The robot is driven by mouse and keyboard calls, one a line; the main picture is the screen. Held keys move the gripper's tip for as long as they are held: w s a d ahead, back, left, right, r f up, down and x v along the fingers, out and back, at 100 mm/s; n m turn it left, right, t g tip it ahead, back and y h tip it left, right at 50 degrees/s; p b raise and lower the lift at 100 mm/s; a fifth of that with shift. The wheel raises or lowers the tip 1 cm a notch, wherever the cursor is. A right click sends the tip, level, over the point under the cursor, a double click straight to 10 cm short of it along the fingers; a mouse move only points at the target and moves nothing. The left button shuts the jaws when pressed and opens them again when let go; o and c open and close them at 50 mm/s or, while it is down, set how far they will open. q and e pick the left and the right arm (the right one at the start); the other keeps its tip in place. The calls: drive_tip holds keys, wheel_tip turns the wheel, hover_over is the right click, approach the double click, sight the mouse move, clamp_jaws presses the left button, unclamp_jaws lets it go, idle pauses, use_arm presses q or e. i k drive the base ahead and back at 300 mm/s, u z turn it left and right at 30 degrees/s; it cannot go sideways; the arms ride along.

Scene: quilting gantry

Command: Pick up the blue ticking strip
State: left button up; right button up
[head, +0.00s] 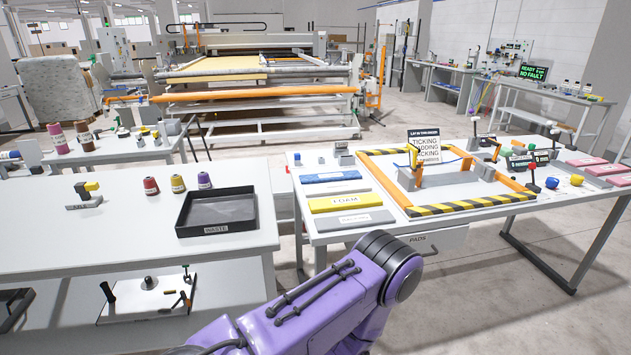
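The blue ticking strip (331,177) lies flat at the left end of the right-hand white table, behind a yellow foam strip (345,203) and a grey strip (353,220). A light label is on its front side. Nothing is touching it from above. One of my purple arms rises from the bottom middle, in front of the table's near edge and apart from the strip. Neither of my grippers shows in the head view.
A black-and-yellow edged frame (470,204) with grey blocks and clamps stands right of the strips. A sign (424,146) stands behind it. The left bench holds a black waste tray (217,211) and thread spools (178,183). Small blocks sit behind the blue strip.

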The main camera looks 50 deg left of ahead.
sight(354, 175)
drive_tip(key=u, duration=1.45)
